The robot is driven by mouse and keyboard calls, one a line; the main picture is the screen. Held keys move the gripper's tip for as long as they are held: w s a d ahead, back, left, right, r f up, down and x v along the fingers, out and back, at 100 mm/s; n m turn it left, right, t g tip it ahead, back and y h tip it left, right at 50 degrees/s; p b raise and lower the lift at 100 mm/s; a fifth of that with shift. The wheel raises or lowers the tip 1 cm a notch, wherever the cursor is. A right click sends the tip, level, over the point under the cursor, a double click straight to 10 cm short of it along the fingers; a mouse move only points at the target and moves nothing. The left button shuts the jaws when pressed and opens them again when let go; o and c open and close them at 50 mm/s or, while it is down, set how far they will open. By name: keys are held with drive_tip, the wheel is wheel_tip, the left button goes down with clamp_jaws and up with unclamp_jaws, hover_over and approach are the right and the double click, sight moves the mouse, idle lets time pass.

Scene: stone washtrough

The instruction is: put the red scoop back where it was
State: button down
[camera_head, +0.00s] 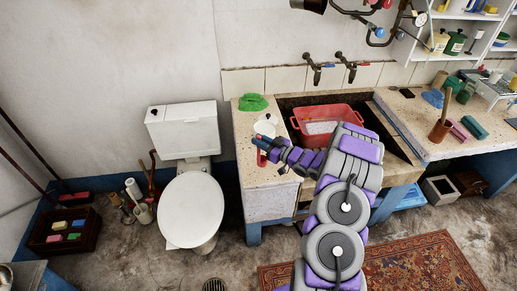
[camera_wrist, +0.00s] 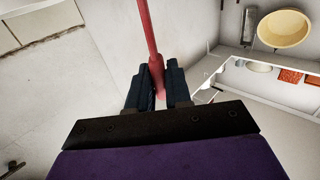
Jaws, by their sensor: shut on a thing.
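My gripper (camera_head: 262,143) is shut on a red handle, which I take to be the red scoop (camera_wrist: 147,30). In the wrist view the handle runs up from between the dark fingers (camera_wrist: 160,88) and leaves the top edge, so its far end is not seen there. In the head view only a small red part (camera_head: 262,158) shows by the fingertips. My gripper is over the left end of the stone counter (camera_head: 265,182), in front of a white rounded item (camera_head: 265,125). I cannot tell whether the scoop touches anything.
A green cloth (camera_head: 252,102) lies on the counter's back left. A red basin (camera_head: 325,119) is in the trough, right of my gripper. Two taps (camera_head: 318,67) are on the wall behind. A white toilet (camera_head: 192,200) stands left of the counter. A patterned rug (camera_head: 415,262) covers floor in front.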

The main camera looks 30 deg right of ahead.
drive_tip(key=shift+w+d+f, duration=0.1)
drive_tip(key=shift+w+d, duration=0.1)
drive_tip(key=shift+d, duration=0.05)
wheel_tip(320, 180, down, 3)
drive_tip(key=shift+r+b, duration=0.1)
drive_tip(key=shift+b, duration=0.35)
drive_tip(key=shift+a+f, duration=0.15)
drive_tip(key=shift+f, duration=0.2)
drive_tip(key=shift+a+r, duration=0.1)
drive_tip(key=shift+a, duration=0.25)
drive_tip(key=shift+d, duration=0.1)
drive_tip(key=c, duration=1.2)
unclamp_jaws()
drive_tip(key=shift+d+f, duration=0.2)
drive_tip(key=shift+d, duration=0.2)
drive_tip(key=shift+o, duration=0.7)
drive_tip(key=shift+a, duration=0.2)
